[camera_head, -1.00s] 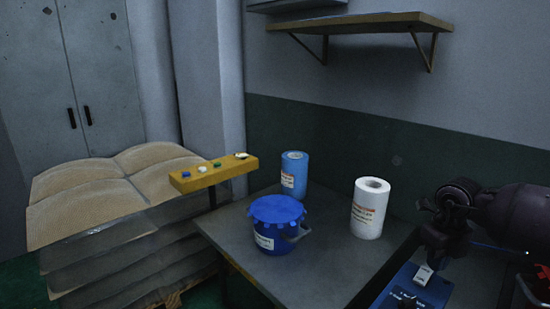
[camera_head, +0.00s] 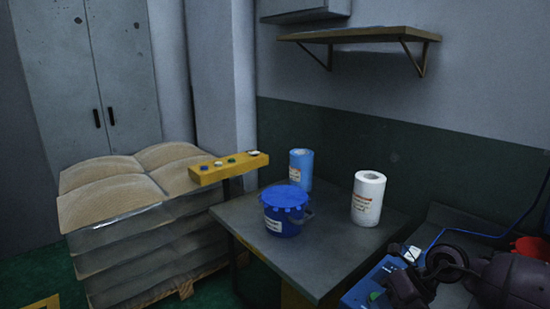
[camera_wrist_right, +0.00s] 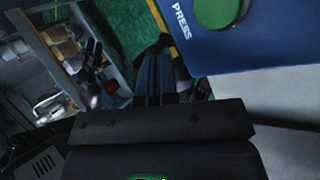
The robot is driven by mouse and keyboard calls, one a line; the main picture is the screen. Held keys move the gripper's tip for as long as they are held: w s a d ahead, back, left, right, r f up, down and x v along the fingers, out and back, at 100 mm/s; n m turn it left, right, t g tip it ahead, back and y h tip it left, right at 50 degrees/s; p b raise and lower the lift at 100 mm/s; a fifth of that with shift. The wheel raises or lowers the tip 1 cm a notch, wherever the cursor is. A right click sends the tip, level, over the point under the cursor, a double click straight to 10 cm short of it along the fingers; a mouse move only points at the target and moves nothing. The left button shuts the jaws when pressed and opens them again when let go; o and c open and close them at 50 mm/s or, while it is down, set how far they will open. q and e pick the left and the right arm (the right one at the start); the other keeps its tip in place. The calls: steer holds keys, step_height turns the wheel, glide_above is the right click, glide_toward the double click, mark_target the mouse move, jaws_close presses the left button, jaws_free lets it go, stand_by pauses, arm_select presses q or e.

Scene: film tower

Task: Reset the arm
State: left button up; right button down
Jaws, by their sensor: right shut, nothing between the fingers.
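My right arm comes in at the lower right of the head view. Its dark gripper (camera_head: 405,287) is beside a blue control box (camera_head: 366,284) with a green button (camera_head: 376,296) and a white switch (camera_head: 412,253). In the right wrist view my right gripper (camera_wrist_right: 160,68) is shut and empty. The blue box's panel (camera_wrist_right: 235,52) shows there at the upper right with the word PRESS and the green button (camera_wrist_right: 218,10), apart from the fingers. My left gripper is not in the head view.
A grey table (camera_head: 325,262) holds a blue lidded bucket (camera_head: 284,212), a blue roll (camera_head: 301,168) and a white roll (camera_head: 368,198). A yellow button bar (camera_head: 229,169) stands left of it. Stacked sacks (camera_head: 110,205) fill the left. A red object (camera_head: 530,248) lies far right.

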steer(key=s+a+r+m+t+y, duration=0.2)
steer(key=a+m+t+y, duration=0.2)
steer(key=a, duration=0.1)
steer(key=s+a+r+m+t+y, duration=0.2)
steer(key=a+m+t+y, duration=0.1)
steer(key=a+m+y, duration=0.15)
steer(key=s+d+f+m+t+h, duration=0.2)
steer(key=s+d+f+m+h, duration=0.4)
steer(key=m+h, duration=0.45)
steer(key=s+d+f+m+t+h, duration=0.2)
steer(key=s+d+f+m+h, duration=0.25)
steer(key=d+m+h, duration=0.65)
steer(key=s+a+f+m+g+y, duration=0.1)
steer(key=s+f+m+g+y, duration=0.25)
steer(key=s, duration=0.75)
steer(key=s+a+f+m+g+y, duration=0.1)
steer(key=s+f+m+g, duration=0.1)
steer(key=s+m+g, duration=0.6)
arm_select(q)
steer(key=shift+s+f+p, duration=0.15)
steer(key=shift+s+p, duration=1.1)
steer(key=shift+p, duration=0.05)
arm_select(e)
steer(key=w+f+n+t, duration=0.4)
steer(key=w+t, duration=0.3)
steer(key=t, duration=0.4)
steer(key=shift+w+a+f+y, duration=0.2)
steer(key=shift+a+f+y, duration=0.1)
steer(key=shift+y, duration=0.05)
